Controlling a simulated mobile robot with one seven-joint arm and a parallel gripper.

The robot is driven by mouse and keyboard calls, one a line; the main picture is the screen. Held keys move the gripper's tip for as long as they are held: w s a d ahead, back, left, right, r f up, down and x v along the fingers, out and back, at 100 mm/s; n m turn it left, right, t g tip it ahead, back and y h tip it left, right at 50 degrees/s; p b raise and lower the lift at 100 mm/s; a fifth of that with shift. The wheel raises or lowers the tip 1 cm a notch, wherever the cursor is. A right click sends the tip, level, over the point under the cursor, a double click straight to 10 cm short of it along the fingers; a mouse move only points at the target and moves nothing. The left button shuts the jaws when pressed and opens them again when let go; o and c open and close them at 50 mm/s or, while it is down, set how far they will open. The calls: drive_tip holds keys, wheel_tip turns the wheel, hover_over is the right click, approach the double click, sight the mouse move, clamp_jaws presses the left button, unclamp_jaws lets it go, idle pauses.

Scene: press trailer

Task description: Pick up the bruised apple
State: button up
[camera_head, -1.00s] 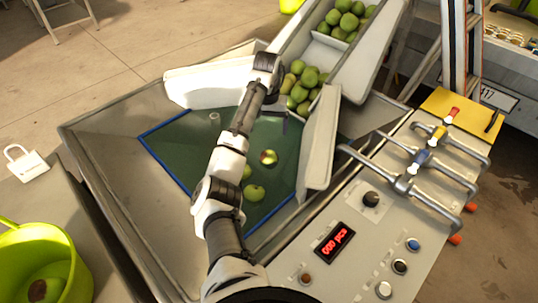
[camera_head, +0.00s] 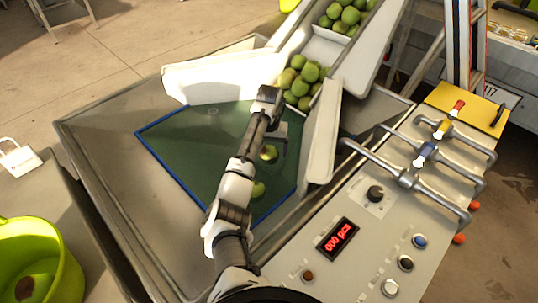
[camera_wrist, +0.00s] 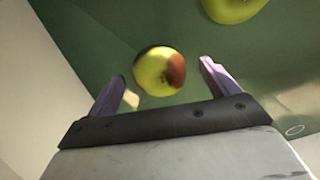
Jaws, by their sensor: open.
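The bruised apple (camera_wrist: 159,71) is yellow-green with a reddish-brown patch on its right side in the wrist view. It lies on the green mat (camera_head: 170,137) and shows in the head view (camera_head: 268,153), partly beside my arm. My gripper (camera_wrist: 158,80) is open, with one finger on either side of the apple's near edge. The apple is between and just beyond the fingertips; I cannot tell whether they touch it. A second, plain green apple (camera_wrist: 232,8) lies near the top right of the wrist view, and in the head view (camera_head: 256,190) my arm partly covers it.
White guide walls (camera_head: 320,140) border the mat at the right and back. A chute (camera_head: 330,47) holds several green apples (camera_head: 300,82). The control panel (camera_head: 350,215) with metal handles stands at the right. A yellow-green bucket (camera_head: 40,265) stands at the lower left.

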sight(269, 149)
wheel_tip(269, 149, down, 2)
drive_tip(key=shift+f, duration=0.1)
drive_tip(key=c, duration=1.2)
drive_tip(key=shift+r, duration=0.2)
wheel_tip(269, 149, up, 20)
drive_tip(key=p, duration=0.4)
drive_tip(key=shift+f, duration=0.1)
